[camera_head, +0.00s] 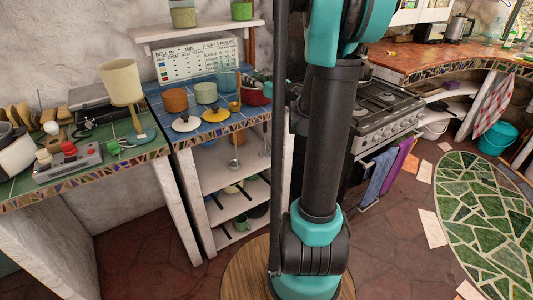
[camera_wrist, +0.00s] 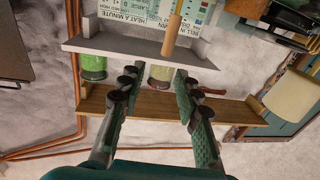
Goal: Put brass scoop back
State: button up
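A small brass-coloured cup (camera_head: 234,106), which looks like the brass scoop, stands on the blue tiled counter (camera_head: 262,112) among pots and lids. A thin tan handle seems to rise from it. In the wrist view, which is upside down, a tan handle (camera_wrist: 173,35) shows in front of the sign; it may be the same scoop, its bowl out of frame. My gripper (camera_wrist: 152,80) is open, with nothing held between its fingers. The gripper is outside the head view; my arm rises out of the top of it.
A wall shelf (camera_head: 200,30) holds jars; in the wrist view, the shelf (camera_wrist: 130,46) and a green jar (camera_wrist: 94,68) appear close behind the fingers. A lamp (camera_head: 121,82) stands left of the blue counter. The stove (camera_head: 385,115) is right of my arm.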

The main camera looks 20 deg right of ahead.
jog(key=s+d+r+m+t+h, duration=0.3)
jog(key=d+m+h, duration=0.2)
jog(key=d+h, duration=0.15)
jog(key=s+d+f+m+g+h, duration=0.35)
jog(key=s+f+g+h, duration=0.2)
jog(key=s+f, duration=0.2)
jog(key=s+a+f+n+g+y, duration=0.1)
jog(key=s+a+f+g, duration=0.4)
jog(key=s+f, duration=0.5)
jog(key=s+a+f+n+g+y, duration=0.2)
jog(key=s+a+f+g, duration=0.3)
jog(key=s+f, duration=0.5)
jog(key=shift+s+a+y, duration=0.6)
jog(key=shift+s+a, duration=0.4)
